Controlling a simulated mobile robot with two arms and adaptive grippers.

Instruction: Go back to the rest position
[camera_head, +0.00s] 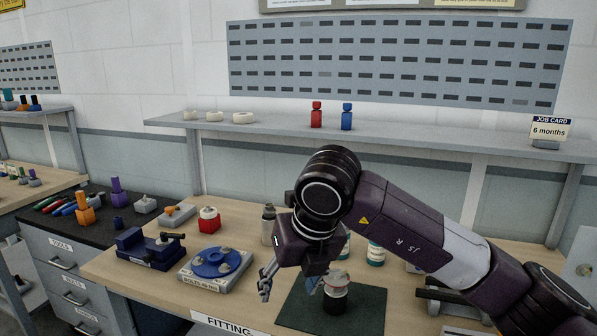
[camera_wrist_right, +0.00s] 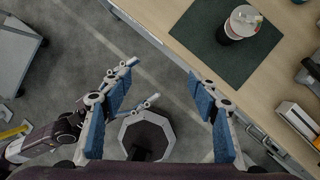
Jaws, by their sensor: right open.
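My right gripper (camera_head: 289,283) hangs pointing down at the front of the wooden bench (camera_head: 150,290) in the head view. In the right wrist view its two blue-padded fingers (camera_wrist_right: 165,95) are spread wide with nothing between them. They are over the floor, beside the bench edge. A dark link and grey finger parts at the wrist view's left look like my left arm, mostly hidden.
Bottles stand behind the gripper. A shelf (camera_head: 420,138) runs above. An octagonal bin (camera_wrist_right: 147,135) stands on the floor below the fingers.

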